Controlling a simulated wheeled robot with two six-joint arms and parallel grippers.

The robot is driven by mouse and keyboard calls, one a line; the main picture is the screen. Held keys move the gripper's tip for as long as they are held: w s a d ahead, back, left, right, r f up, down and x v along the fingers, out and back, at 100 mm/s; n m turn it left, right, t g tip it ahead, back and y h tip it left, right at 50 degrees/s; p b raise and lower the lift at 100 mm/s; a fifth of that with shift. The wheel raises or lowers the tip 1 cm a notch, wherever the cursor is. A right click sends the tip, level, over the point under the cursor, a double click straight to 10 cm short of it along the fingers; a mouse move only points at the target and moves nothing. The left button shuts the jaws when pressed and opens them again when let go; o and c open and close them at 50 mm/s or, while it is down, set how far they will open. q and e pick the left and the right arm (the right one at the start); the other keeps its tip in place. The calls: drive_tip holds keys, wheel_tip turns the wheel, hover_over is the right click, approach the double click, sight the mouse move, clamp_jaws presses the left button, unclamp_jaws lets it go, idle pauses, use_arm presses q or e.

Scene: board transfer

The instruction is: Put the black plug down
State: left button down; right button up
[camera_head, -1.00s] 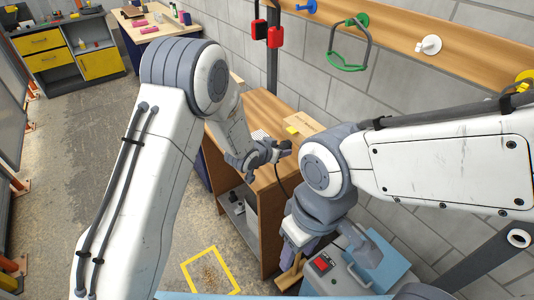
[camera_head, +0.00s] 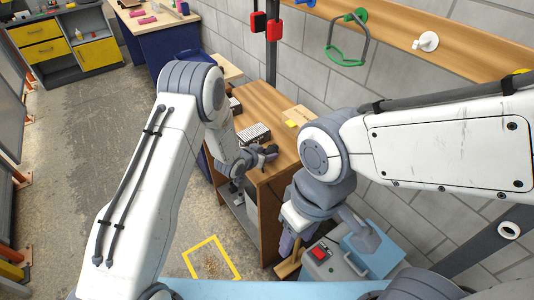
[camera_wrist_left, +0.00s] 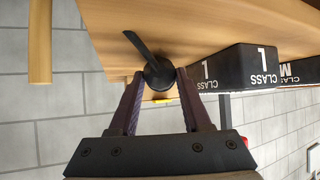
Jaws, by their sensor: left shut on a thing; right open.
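The black plug (camera_wrist_left: 157,75) is between the fingertips of my left gripper (camera_wrist_left: 160,90) in the left wrist view. The gripper is shut on it, and a short black cable stub curves up and left from it in that view. In the head view my left gripper (camera_head: 266,154) is at the near part of the wooden bench (camera_head: 284,164); the plug is too small to make out there. Whether the plug touches the bench top, I cannot tell. My right gripper (camera_head: 288,243) is open, lower, pointing down beside the bench's right side.
Black boxes marked CLASS L (camera_wrist_left: 235,68) and CLASS M lie near my left gripper. A striped box (camera_head: 253,133) and a yellow note (camera_head: 291,123) are on the bench. A grey machine with a red switch (camera_head: 319,252) stands at lower right. A yellow floor square (camera_head: 237,268) is in front.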

use_arm(q)
drive_tip(key=shift+c, duration=1.7)
unclamp_jaws()
drive_tip(key=shift+f, duration=0.1)
drive_tip(key=shift+s+a+r, duration=0.1)
drive_tip(key=shift+r, duration=0.15)
drive_tip(key=b+v, duration=0.2)
drive_tip(key=v, duration=0.9)
drive_tip(key=s+r+g+y, duration=0.2)
drive_tip(key=s+r+g, duration=0.2)
drive_tip(key=s, duration=1.2)
drive_tip(key=s+d+r+m+g+y, duration=0.1)
drive_tip(key=s+r+g+y, duration=0.1)
drive_tip(key=s+r+g, duration=0.3)
drive_tip(key=s+r, duration=0.4)
drive_tip(key=s, duration=0.7)
drive_tip(key=shift+s+r+g+y, duration=0.2)
drive_tip(key=shift+s+g+y, duration=0.1)
drive_tip(key=shift+s+y, duration=0.1)
drive_tip(key=shift+d, duration=0.1)
